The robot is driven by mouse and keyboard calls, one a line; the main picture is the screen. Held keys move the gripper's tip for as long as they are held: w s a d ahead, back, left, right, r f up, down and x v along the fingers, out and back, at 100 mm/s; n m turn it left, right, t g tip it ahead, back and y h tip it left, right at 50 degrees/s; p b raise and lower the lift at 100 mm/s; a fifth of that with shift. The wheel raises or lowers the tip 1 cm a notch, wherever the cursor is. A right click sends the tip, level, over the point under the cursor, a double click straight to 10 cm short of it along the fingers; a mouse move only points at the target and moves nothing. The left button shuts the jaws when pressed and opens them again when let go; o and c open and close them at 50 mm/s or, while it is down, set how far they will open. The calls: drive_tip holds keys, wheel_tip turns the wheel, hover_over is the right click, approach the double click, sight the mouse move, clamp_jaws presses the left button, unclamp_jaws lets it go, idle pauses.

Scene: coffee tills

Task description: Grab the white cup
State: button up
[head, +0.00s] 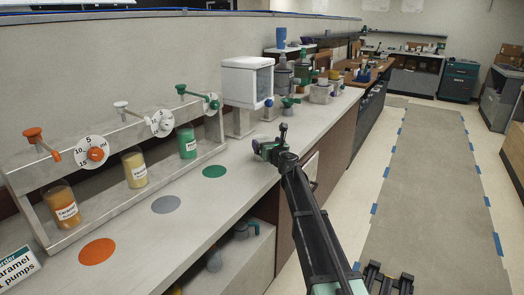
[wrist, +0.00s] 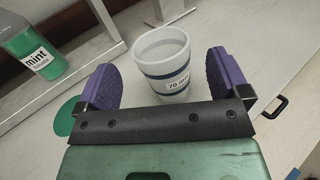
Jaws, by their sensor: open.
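The white cup (wrist: 163,62) stands upright on the counter in the wrist view, with blue bands and a printed label. My gripper (wrist: 164,68) is open, with one purple finger pad on each side of the cup. A gap shows between each pad and the cup, the wider one on the left. In the head view my gripper (head: 266,148) is low over the counter's front edge, just right of the green disc. I cannot make out the cup in the head view.
A rack of syrup pumps holds orange, yellow and green bottles (head: 187,143) at the left. Orange, grey and green discs (head: 214,171) mark the counter (head: 140,215). A white dispenser (head: 241,82) stands behind my gripper. The aisle floor (head: 430,170) is clear.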

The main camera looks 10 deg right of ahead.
sight(262, 138)
drive_tip(key=x, duration=0.5)
drive_tip(key=shift+w, duration=0.15)
drive_tip(key=c, duration=1.2)
